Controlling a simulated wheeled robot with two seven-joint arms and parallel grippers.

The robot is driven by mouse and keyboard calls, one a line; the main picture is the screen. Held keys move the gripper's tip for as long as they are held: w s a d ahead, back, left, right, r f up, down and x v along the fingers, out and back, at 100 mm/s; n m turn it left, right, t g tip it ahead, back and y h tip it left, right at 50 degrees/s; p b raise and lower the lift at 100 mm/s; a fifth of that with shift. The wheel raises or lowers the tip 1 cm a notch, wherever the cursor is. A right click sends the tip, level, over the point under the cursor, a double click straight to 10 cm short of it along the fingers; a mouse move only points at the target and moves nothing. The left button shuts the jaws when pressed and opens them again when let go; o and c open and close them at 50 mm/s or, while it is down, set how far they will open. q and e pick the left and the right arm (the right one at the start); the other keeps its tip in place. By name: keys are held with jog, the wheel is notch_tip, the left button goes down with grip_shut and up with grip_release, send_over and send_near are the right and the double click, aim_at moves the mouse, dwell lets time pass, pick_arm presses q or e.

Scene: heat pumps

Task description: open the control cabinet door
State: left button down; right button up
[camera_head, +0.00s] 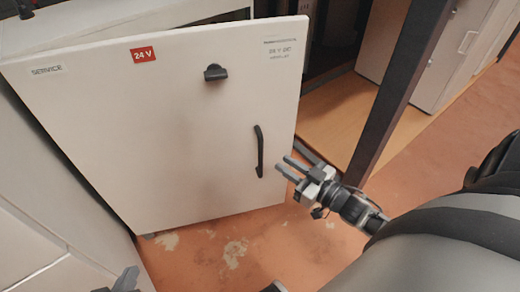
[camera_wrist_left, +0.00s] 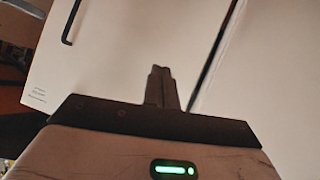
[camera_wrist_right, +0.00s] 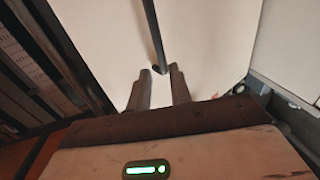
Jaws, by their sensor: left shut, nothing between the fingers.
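The white control cabinet door (camera_head: 175,130) fills the left and middle of the head view. It stands ajar, with a dark gap behind its top edge. It has a black bar handle (camera_head: 259,150) near its right edge and a black latch knob (camera_head: 215,72) higher up. My right gripper (camera_head: 281,162) is open, just right of the handle and apart from it. In the right wrist view the handle's end (camera_wrist_right: 157,69) shows between the fingertips. My left gripper (camera_wrist_left: 160,70) is shut and empty, facing pale panels; only a bit of it (camera_head: 127,279) shows at bottom left in the head view.
A dark upright post (camera_head: 400,80) stands right of the door, close to my right arm. A pale cabinet side (camera_head: 40,240) is at lower left. Beyond the post are a wooden board (camera_head: 340,115) and another pale cabinet (camera_head: 445,45). The orange floor is open at right.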

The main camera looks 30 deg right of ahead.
aim_at(260, 149)
pick_arm(q)
jog(key=shift+d+r+t+h+b, duration=0.15)
jog(key=shift+r+t+b, duration=0.1)
jog(key=shift+r+b, duration=0.2)
jog(key=shift+d+r+t+h+b, duration=0.15)
jog(key=shift+r+t+b, duration=0.1)
jog(key=shift+r+b, duration=0.15)
pick_arm(e)
jog(key=shift+x, duration=4.85)
